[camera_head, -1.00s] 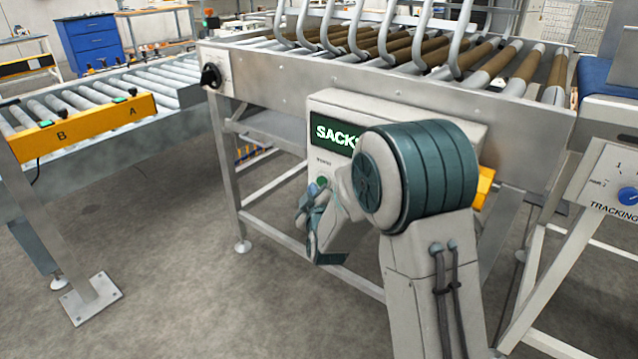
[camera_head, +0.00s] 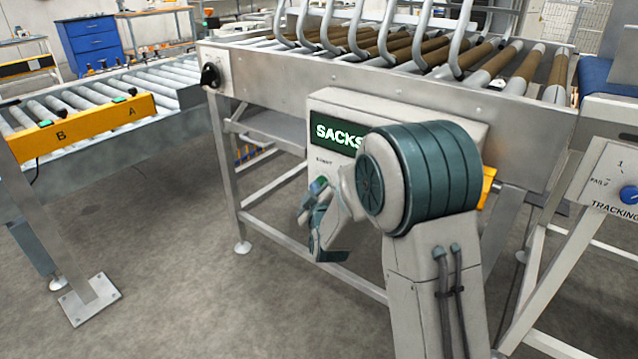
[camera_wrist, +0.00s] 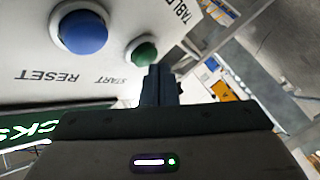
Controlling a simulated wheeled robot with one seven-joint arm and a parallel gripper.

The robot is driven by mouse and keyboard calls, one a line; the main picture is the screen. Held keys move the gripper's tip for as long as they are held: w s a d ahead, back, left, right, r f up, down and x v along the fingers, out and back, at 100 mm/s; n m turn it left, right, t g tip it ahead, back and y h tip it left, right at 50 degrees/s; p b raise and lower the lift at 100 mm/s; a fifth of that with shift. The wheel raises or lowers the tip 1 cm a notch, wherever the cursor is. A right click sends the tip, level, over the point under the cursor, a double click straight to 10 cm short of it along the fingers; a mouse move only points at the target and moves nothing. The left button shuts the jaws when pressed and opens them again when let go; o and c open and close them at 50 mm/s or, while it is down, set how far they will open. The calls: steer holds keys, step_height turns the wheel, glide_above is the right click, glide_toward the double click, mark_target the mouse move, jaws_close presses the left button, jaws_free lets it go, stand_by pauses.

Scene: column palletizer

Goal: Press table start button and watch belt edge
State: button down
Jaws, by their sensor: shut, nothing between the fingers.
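The green start button (camera_wrist: 143,53) is on the white panel in the wrist view, with START printed by it. It also shows in the head view (camera_head: 317,185), low on the control box. My gripper (camera_wrist: 158,72) is shut and empty. Its fingertips appear right beside the green button in the wrist view; I cannot tell whether they touch the button. In the head view my gripper (camera_head: 308,206) is at the box's lower left, partly hidden by my arm. The blue belt (camera_head: 598,76) shows at the right edge, mostly cut off by the picture.
A blue RESET button (camera_wrist: 83,30) is close to the green one. A lit SACKS display (camera_head: 336,134) is on the box under the roller table (camera_head: 400,80). A panel with a blue TRACKING knob (camera_head: 629,195) stands at right.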

steer(key=shift+w+d+b, duration=0.3)
steer(key=shift+w+d, duration=0.05)
steer(key=shift+w, duration=0.05)
stand_by(0.8)
steer(key=shift+s+a, duration=0.1)
steer(key=shift+s+a+b, duration=0.3)
steer(key=shift+s+a, duration=0.2)
steer(key=shift+s, duration=0.15)
steer(key=s+a, duration=0.1)
steer(key=s, duration=0.1)
steer(key=s+a+b, duration=0.1)
steer(key=s+a, duration=0.1)
stand_by(0.4)
stand_by(0.4)
